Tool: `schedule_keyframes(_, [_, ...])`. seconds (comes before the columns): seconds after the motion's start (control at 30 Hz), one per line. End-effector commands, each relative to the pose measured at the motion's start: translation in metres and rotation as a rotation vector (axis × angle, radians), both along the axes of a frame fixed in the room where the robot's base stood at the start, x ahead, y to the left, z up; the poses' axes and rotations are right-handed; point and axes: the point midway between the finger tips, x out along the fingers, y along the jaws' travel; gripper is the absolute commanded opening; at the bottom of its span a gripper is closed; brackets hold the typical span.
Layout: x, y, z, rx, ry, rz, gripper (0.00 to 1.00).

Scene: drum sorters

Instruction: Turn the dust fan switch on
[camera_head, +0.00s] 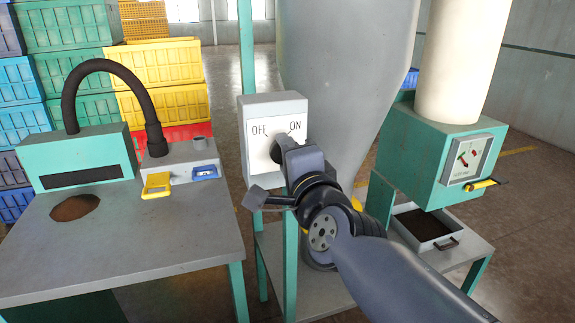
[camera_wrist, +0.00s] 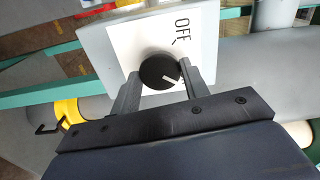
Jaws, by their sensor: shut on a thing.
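The switch box (camera_head: 255,165) is light grey with a white plate (camera_head: 262,150) marked OFF at left and ON at right. It stands on a green post in the middle of the head view. Its round black knob (camera_wrist: 155,67) shows in the wrist view, with a white pointer line. The pointer is turned partly away from the OFF label (camera_wrist: 182,30); the ON label is hidden there. My gripper (camera_wrist: 160,74) is shut on the knob, one finger on each side. In the head view my gripper (camera_head: 277,148) covers most of the knob.
A grey table (camera_head: 120,235) at left holds a green box with a black hose (camera_head: 110,66). A large grey hopper (camera_head: 345,70) stands behind the switch box. A green unit with a gauge (camera_head: 466,160) is at right, above a tray (camera_head: 425,229). Stacked crates (camera_head: 85,65) stand behind.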

Motion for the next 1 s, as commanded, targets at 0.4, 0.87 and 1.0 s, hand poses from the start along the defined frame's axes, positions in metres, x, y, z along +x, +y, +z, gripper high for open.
schedule_keyframes(0.4, [0.0001,0.0,0.0002,0.116,0.032,-0.001,0.2])
schedule_keyframes(0.87, [0.0001,-0.0001,0.0005,0.121,0.034,-0.001,0.46])
schedule_keyframes(1.0, [0.0001,-0.0001,0.0003,0.12,0.034,-0.001,0.58])
